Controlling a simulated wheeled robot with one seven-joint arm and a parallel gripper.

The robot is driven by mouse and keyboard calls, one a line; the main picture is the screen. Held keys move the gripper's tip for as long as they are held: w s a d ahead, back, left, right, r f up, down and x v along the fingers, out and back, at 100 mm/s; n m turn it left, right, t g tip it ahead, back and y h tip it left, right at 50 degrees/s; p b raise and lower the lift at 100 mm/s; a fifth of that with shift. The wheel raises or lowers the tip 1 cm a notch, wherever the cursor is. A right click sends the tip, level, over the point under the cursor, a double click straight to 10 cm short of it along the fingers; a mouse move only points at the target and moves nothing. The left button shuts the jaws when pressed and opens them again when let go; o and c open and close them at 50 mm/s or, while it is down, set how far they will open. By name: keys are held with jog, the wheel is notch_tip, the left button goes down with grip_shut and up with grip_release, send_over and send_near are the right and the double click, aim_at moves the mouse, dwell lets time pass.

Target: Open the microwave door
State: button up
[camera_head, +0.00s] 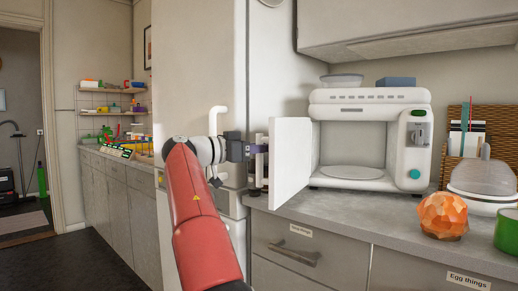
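The white microwave (421,150) stands on the grey counter. Its door (290,160) is swung wide open to the left, and the lit, empty-looking cavity with its round plate (351,172) shows. My gripper (262,160) is at the outer side of the door, close to its left edge, at the end of my red arm. The fingertips are small and partly hidden by the door, so I cannot tell whether they are open, shut or touching it. The door handle is not clearly visible.
A clear bowl (341,80) and a blue box (396,81) sit on top of the microwave. An orange faceted object (443,214), a white domed appliance (483,180) and a green mug (507,232) stand right on the counter. Wall cabinets (400,22) hang above.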

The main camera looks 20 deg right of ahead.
jog(key=shift+o, duration=1.2)
jog(key=a, duration=0.7)
jog(key=shift+s+a, duration=0.25)
jog(key=shift+a, duration=0.15)
